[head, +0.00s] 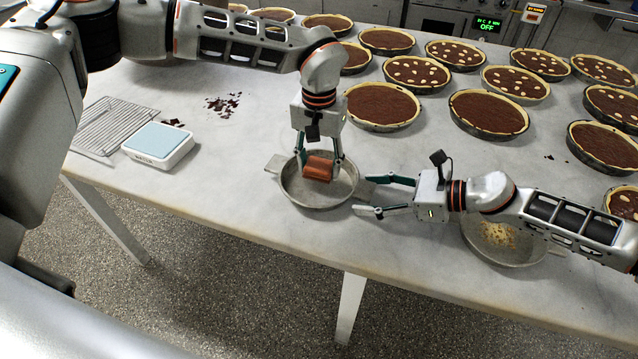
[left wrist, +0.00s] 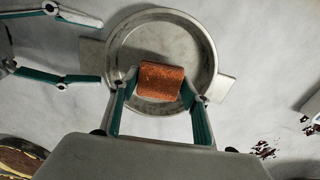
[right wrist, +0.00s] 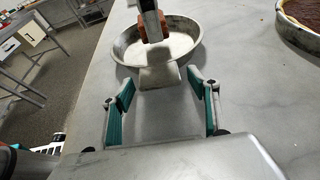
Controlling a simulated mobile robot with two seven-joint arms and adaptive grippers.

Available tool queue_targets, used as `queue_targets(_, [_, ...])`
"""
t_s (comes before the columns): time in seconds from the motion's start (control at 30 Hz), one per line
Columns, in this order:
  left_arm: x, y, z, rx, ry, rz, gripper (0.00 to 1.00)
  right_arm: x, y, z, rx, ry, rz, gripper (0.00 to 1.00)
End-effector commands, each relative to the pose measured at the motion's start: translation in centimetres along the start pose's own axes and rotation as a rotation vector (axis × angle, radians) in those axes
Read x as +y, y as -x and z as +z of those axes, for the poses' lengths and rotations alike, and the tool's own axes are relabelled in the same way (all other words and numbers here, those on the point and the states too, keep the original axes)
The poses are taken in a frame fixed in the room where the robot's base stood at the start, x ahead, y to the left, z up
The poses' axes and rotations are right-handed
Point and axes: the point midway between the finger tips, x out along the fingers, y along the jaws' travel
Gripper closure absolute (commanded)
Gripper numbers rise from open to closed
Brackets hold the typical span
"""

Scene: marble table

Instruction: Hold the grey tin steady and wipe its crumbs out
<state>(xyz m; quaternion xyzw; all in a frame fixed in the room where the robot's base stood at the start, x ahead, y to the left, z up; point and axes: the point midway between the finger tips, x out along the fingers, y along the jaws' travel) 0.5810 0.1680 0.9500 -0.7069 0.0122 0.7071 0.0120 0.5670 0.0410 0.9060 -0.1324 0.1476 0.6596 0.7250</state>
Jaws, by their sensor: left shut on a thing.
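A round grey tin (head: 345,195) with two flat side handles stands upright near the table's front edge. It also shows in the left wrist view (left wrist: 160,18) and the right wrist view (right wrist: 126,50). My left gripper (head: 320,166) is shut on a reddish-brown sponge (head: 318,170), held down inside this tin. I see no clear crumbs in its visible part. My right gripper (head: 370,195) is open and empty; its fingers point at the near handle (right wrist: 158,77), apart from it. A second grey tin (head: 510,262) with tan crumbs (head: 498,235) stands partly hidden beneath my right arm.
Several chocolate tarts (head: 489,112) fill the back and right of the marble table (head: 240,190). A blue-topped white scale (head: 158,143) and a wire rack (head: 108,125) stand at the left.

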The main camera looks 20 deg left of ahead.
Motion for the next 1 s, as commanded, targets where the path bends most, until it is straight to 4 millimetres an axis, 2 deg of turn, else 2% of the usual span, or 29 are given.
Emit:
queue_targets(0.3, [0.0, 0.0, 0.0, 0.0, 0.0, 0.0, 0.76, -0.1, 0.1, 0.4, -0.005, 0.002, -0.001, 0.39])
queue_targets(0.43, [0.0, 0.0, 0.0, 0.0, 0.0, 0.0, 0.76, -0.2, 1.0, 0.4, -0.005, 0.002, -0.002, 0.39])
queue_targets(0.57, [0.0, 0.0, 0.0, 0.0, 0.0, 0.0, 0.76, -0.2, 3.1, 0.4, -0.005, 0.002, -0.004, 0.39])
queue_targets(0.8, [0.0, 0.0, 0.0, 0.0, 0.0, 0.0, 0.76, -0.2, 8.1, 0.2, -0.004, 0.001, -0.004, 0.39])
queue_targets(1.0, [0.0, 0.0, 0.0, 0.0, 0.0, 0.0, 0.76, -0.1, 10.9, 0.2, -0.004, 0.0, -0.002, 0.39])
